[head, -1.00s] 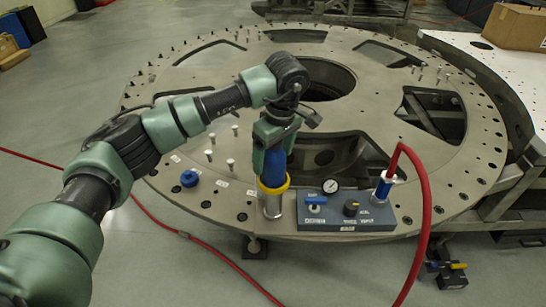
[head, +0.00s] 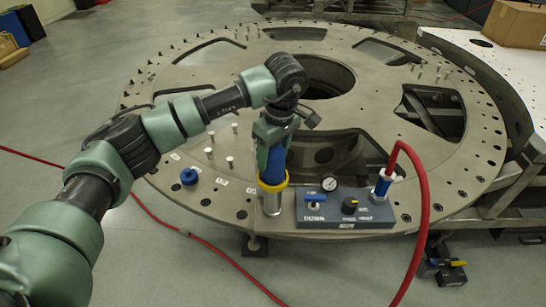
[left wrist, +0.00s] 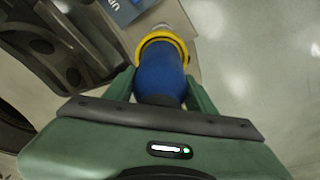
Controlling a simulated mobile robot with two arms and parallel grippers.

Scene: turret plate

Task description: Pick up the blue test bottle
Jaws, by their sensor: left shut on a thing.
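The blue test bottle (head: 274,165) stands upright near the front edge of the turret plate (head: 225,205), left of the grey control box. Its lower part sits in a yellow ring (head: 272,186) above a clear or silver cylinder (head: 272,203). My left gripper (head: 271,145) comes from above and is shut on the upper part of the bottle. In the left wrist view the blue bottle (left wrist: 160,73) is between the two green fingers, with the yellow ring (left wrist: 160,40) beyond it. The bottle's top is hidden by the gripper. My right gripper is not in view.

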